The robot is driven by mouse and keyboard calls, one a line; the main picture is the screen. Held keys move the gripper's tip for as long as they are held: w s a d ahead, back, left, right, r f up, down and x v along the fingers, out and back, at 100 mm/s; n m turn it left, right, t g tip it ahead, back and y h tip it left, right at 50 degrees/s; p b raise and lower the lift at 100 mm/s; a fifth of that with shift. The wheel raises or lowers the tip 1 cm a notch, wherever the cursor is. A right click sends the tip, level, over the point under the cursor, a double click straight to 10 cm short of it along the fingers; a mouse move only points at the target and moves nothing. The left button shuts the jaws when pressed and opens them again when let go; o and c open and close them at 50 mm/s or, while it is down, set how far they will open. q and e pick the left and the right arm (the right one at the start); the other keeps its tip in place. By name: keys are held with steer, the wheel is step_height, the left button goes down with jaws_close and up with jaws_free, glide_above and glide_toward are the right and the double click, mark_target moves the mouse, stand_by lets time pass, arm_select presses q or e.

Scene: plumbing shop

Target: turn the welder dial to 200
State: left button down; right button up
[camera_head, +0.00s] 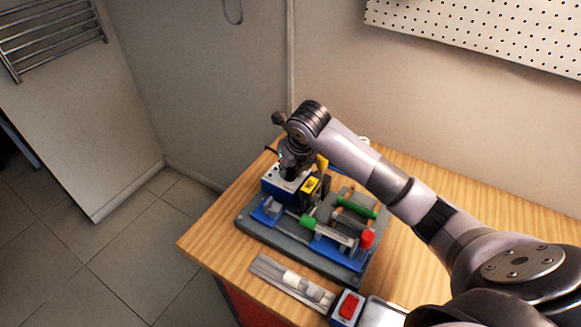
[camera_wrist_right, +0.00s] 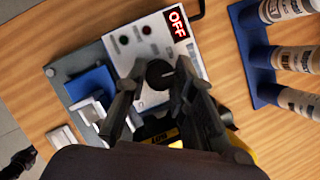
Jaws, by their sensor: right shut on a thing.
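The welder (camera_head: 268,188) is a blue box with a pale top panel, at the back left of the grey work board. In the right wrist view, its panel (camera_wrist_right: 128,42) carries a display (camera_wrist_right: 178,23) reading OFF in white on dark red. The black round dial (camera_wrist_right: 159,74) has a light mark on its right side. My right gripper (camera_wrist_right: 161,72) is over the panel, its two fingers closed on either side of the dial. In the head view my right gripper (camera_head: 291,172) hides the dial. My left gripper is not in view.
The grey board (camera_head: 250,226) holds green-handled tools (camera_head: 308,222), a red knob (camera_head: 367,238) and a yellow-black item (camera_head: 313,186). A tray (camera_head: 268,268) and a red switch box (camera_head: 347,306) lie in front. Bottles (camera_wrist_right: 297,60) stand in a blue rack (camera_wrist_right: 257,55).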

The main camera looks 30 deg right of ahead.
jaws_close()
steer(key=shift+d+f+n+y+b, duration=0.15)
steer(key=shift+n+y+b, duration=0.15)
steer(key=shift+n+b, duration=0.75)
steer(key=n+y+b, duration=0.1)
steer(key=n+b, duration=0.1)
steer(key=n+y+b, duration=0.1)
steer(key=n+b, duration=0.2)
steer(key=shift+w+d+g, duration=0.1)
steer(key=shift+d+g, duration=0.05)
steer(key=shift+g, duration=0.15)
steer(key=n+g+y+b, duration=0.1)
steer(key=n+b, duration=0.2)
steer(key=n, duration=0.1)
steer(key=shift+w+n, duration=0.1)
steer(key=shift+n, duration=0.15)
steer(key=shift+r+n+g+y+b, duration=0.15)
steer(key=shift+n+g+y+b, duration=0.25)
steer(key=shift+n, duration=0.7)
steer(key=shift+r+n+g+y+b, duration=0.1)
steer(key=shift+n+g+y+b, duration=0.3)
steer(key=shift+n, duration=0.7)
